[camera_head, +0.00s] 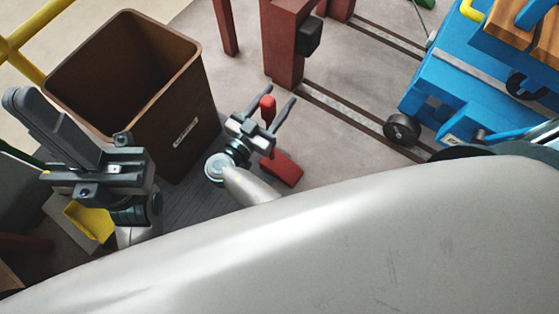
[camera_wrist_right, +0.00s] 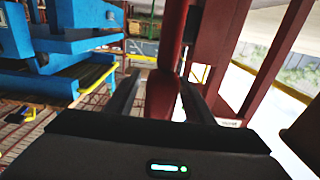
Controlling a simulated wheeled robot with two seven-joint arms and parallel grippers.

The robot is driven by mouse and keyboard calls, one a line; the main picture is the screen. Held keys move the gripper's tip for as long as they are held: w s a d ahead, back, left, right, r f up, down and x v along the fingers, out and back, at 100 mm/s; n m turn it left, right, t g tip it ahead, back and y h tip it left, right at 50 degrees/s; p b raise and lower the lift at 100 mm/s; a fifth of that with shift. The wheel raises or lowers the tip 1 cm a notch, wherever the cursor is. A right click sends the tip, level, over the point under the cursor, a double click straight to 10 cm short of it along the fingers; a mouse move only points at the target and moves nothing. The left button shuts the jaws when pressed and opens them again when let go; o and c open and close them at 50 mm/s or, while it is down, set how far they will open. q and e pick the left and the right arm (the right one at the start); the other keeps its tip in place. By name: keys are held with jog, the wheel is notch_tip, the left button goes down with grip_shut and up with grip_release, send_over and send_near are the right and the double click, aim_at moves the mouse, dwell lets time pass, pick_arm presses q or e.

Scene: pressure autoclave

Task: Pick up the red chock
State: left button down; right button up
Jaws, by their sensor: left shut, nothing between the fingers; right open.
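The red chock (camera_head: 281,168) shows in the head view as a red wedge low beside my right gripper, with a red rounded knob above it between the fingers. My right gripper (camera_head: 270,103) is open, with one finger on each side of the knob. In the right wrist view, a red upright part (camera_wrist_right: 162,92) stands between the open fingers. I cannot tell whether either finger touches it. The gripper hides the middle of the chock. My left gripper (camera_head: 18,98) is shut and empty at the far left of the head view.
A brown open bin (camera_head: 160,110) stands between my two grippers. Dark red posts (camera_head: 283,45) and floor rails (camera_head: 350,120) lie beyond the right gripper. A blue wheeled cart (camera_head: 440,95) stands at the right. Grey floor around the chock's right is clear.

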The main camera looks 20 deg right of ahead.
grip_shut()
jog(key=shift+r, duration=0.1)
dwell(1.2)
